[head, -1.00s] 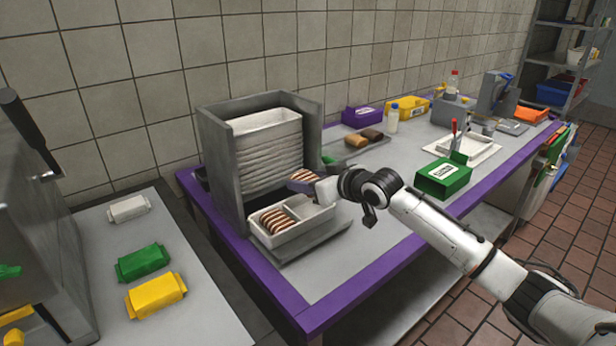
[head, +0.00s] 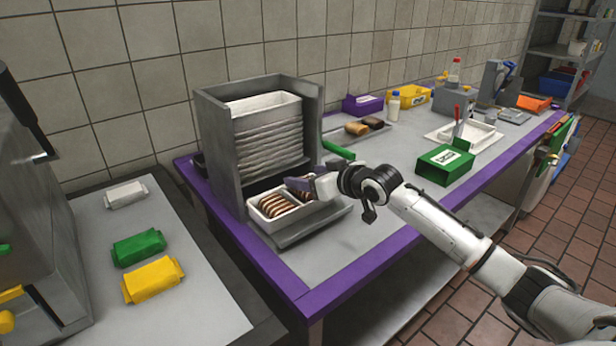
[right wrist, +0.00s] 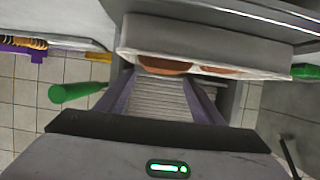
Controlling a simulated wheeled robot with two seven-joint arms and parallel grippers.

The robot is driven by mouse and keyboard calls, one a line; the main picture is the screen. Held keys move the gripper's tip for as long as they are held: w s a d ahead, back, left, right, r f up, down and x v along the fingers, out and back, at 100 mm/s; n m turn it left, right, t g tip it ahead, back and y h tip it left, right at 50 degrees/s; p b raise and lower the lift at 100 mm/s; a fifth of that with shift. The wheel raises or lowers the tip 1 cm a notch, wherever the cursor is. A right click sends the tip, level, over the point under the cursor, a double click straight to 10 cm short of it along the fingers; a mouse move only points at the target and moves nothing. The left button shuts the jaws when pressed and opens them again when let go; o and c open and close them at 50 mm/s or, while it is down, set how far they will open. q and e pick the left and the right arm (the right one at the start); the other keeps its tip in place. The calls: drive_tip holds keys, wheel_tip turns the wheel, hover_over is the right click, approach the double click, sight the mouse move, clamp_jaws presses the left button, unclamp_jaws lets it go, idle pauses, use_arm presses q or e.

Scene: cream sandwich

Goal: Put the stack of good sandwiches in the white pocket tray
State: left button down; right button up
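The white pocket tray (head: 260,218) sits on a grey plate in front of the tray dispenser. Its left pocket holds a row of brown striped sandwiches (head: 276,206). My right gripper (head: 310,185) is at the right pocket, its purple fingers around a stack of striped sandwiches (head: 297,191), low at that pocket. In the right wrist view a brown sandwich edge (right wrist: 165,66) spans the gap between the fingertips (right wrist: 158,78), against the white tray (right wrist: 220,58). The stack's underside is hidden. My left gripper is not in view.
The grey dispenser (head: 222,170) with stacked white trays (head: 268,145) stands close behind. A green bar (head: 338,150) is beside it. A green box (head: 445,165) stands to the right. Wrapped packs, including a yellow one (head: 153,280), lie on the left counter. The purple-edged table's front is clear.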

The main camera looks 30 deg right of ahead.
drive_tip(key=shift+o, duration=0.8)
drive_tip(key=v, duration=1)
drive_tip(key=shift+s, duration=0.15)
